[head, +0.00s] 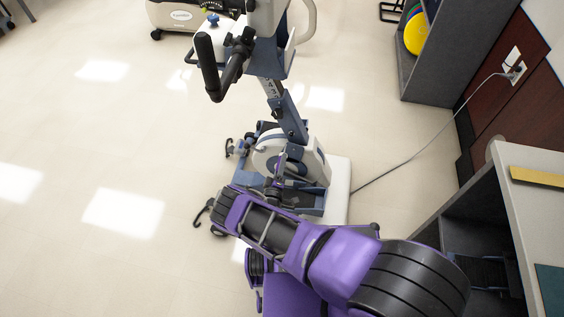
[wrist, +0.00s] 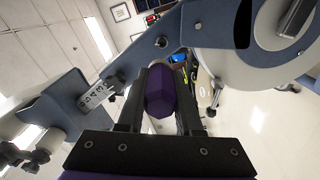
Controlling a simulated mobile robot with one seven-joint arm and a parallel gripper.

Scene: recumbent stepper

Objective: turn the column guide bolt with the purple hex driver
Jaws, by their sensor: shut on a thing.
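The purple hex driver (wrist: 160,92) shows in the wrist view as a purple faceted handle between my fingers. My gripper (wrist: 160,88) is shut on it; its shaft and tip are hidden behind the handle. In the head view my gripper (head: 274,186) is low in front of the stepper's base, beneath the blue-grey column (head: 290,118). In the wrist view the column (wrist: 120,72) crosses close beyond the fingers. A dark round bolt head (wrist: 162,42) shows on it, above the driver; I cannot tell whether it is the column guide bolt, or whether the driver touches any bolt.
A black handlebar (head: 210,68) stands above on the left. A desk (head: 530,190) and a grey shelf (head: 425,65) are at right. Open floor (head: 110,150) lies at left.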

